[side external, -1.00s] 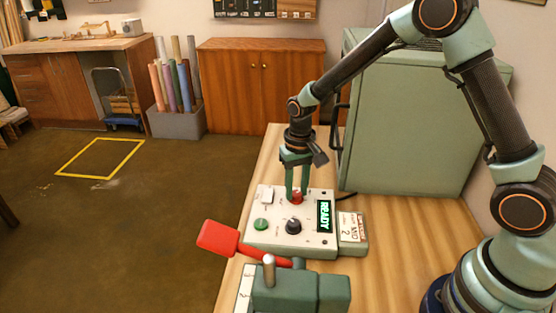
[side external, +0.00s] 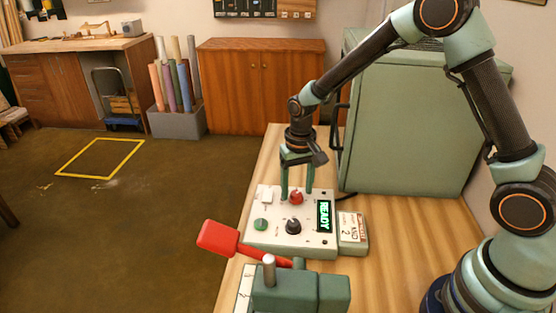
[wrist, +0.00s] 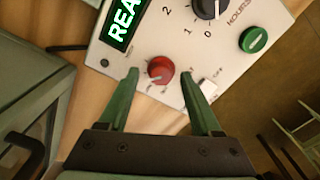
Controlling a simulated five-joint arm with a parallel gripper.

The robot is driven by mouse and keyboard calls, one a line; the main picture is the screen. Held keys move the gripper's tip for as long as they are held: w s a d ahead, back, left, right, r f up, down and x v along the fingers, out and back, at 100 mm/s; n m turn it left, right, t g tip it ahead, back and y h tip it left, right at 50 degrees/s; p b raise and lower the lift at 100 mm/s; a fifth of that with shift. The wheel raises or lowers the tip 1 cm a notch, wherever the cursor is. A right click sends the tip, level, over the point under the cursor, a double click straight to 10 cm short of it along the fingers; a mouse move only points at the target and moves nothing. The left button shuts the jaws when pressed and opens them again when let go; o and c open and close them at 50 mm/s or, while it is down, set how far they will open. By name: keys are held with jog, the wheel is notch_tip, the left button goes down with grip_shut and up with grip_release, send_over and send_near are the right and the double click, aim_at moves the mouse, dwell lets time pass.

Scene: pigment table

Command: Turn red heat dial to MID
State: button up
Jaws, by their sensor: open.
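The red dial (side external: 296,197) sits on the white control panel (side external: 262,238), near its back edge. In the wrist view the red dial (wrist: 160,69) lies between my open fingers, with a clear gap to each side. A light pointer mark shows on it, but the small print around it is too blurred to read. My gripper (side external: 297,195) points down over the panel with its fingers apart, one on each side of the dial; it also shows in the wrist view (wrist: 158,74).
The panel also bears a black dial (side external: 293,226), a green button (side external: 261,224), a white switch (side external: 266,194) and a screen reading READY (side external: 324,216). A red-handled lever (side external: 218,238) stands in front. A green cabinet (side external: 410,125) stands behind at right.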

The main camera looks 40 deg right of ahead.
aim_at(298, 193)
notch_tip(298, 193, up, 12)
dwell(0.5)
jog(key=s+d+r+n+t, duration=0.1)
jog(key=s+d+r+t, duration=0.1)
jog(key=s+r, duration=0.2)
jog(key=s+d+r+n+t, duration=0.1)
jog(key=s+r+n+t, duration=0.1)
jog(key=s, duration=0.8)
notch_tip(298, 193, up, 2)
jog(key=shift+s+d+r+n+t, duration=0.15)
jog(key=shift+s+d+n+t, duration=0.2)
jog(key=shift+t, duration=0.35)
